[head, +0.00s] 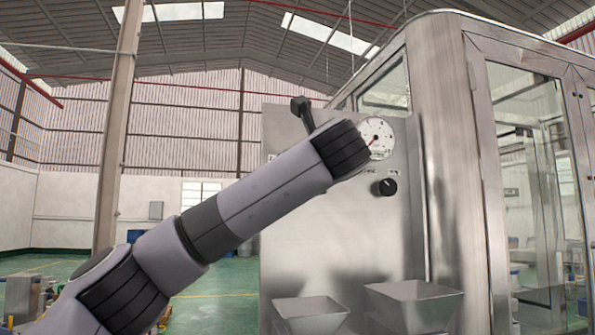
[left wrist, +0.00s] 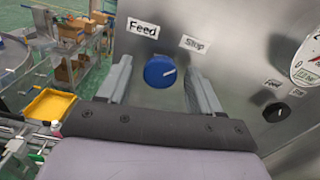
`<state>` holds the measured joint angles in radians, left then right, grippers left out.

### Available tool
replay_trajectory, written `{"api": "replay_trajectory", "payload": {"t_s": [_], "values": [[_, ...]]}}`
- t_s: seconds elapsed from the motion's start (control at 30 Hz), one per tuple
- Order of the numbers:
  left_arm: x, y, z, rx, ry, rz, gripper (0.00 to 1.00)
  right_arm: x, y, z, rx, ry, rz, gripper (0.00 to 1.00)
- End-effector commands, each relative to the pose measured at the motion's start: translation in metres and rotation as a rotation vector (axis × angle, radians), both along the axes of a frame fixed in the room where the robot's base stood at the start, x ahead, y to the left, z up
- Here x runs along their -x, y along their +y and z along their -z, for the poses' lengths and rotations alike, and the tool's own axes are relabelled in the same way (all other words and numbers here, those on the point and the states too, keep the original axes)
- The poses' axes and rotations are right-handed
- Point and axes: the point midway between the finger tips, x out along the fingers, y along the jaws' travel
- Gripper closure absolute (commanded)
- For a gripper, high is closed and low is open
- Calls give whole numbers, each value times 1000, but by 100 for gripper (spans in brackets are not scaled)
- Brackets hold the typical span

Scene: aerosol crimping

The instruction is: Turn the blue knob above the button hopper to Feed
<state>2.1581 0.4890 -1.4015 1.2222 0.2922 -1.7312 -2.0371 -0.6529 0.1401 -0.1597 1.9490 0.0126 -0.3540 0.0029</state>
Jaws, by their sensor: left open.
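The blue knob (left wrist: 160,71) sits on the steel panel in the left wrist view. Its white mark points to the upper right, on the side of the Stop label (left wrist: 194,44). The Feed label (left wrist: 143,28) is above it and slightly left. My left gripper (left wrist: 158,80) is open, with one finger on each side of the knob and a visible gap to each; whether the tips reach its depth is unclear. My right gripper is not in view.
Two steel hoppers, left (head: 310,312) and right (head: 413,303), project low from the panel (head: 330,240). A dial gauge (head: 377,138) and a black knob (head: 384,187) are on its right side. A glazed steel enclosure (head: 450,150) stands right. A yellow tray (left wrist: 51,104) lies left in the wrist view.

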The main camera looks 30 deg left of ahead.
Motion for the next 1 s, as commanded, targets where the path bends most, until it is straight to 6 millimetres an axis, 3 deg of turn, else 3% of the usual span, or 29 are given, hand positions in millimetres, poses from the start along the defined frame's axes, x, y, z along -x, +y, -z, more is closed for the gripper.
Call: {"api": "replay_trajectory", "payload": {"t_s": [0.13,0.3,0.67,1.0], "values": [[0,0,1,0,0,0,35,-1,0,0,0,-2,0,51],[0,0,0,0,0,0,90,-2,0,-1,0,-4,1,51],[0,0,1,27,-30,0,91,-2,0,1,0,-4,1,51],[0,-1,2,173,-198,2,91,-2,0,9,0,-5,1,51]]}}
